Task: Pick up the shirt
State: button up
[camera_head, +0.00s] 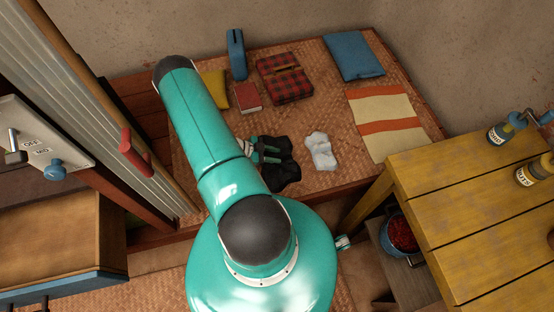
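The shirt (285,79) looks like a folded red-and-black plaid garment. It lies flat on the woven mat of the raised platform, towards the back. My teal arm reaches forward from the bottom centre. What looks like my gripper (267,152) shows just right of the arm, partly hidden by it. It is nearer to me than the shirt and apart from it, beside a dark crumpled item (284,174). I cannot make out whether its fingers are open or shut.
A red book (247,98), yellow cushion (215,88) and blue upright object (236,55) sit left of the shirt. A blue cushion (353,56), striped cloth (385,120) and white crumpled item (320,152) lie right. A yellow table (480,190) stands at right.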

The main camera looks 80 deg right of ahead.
grip_shut()
jog(key=shift+r, duration=0.1)
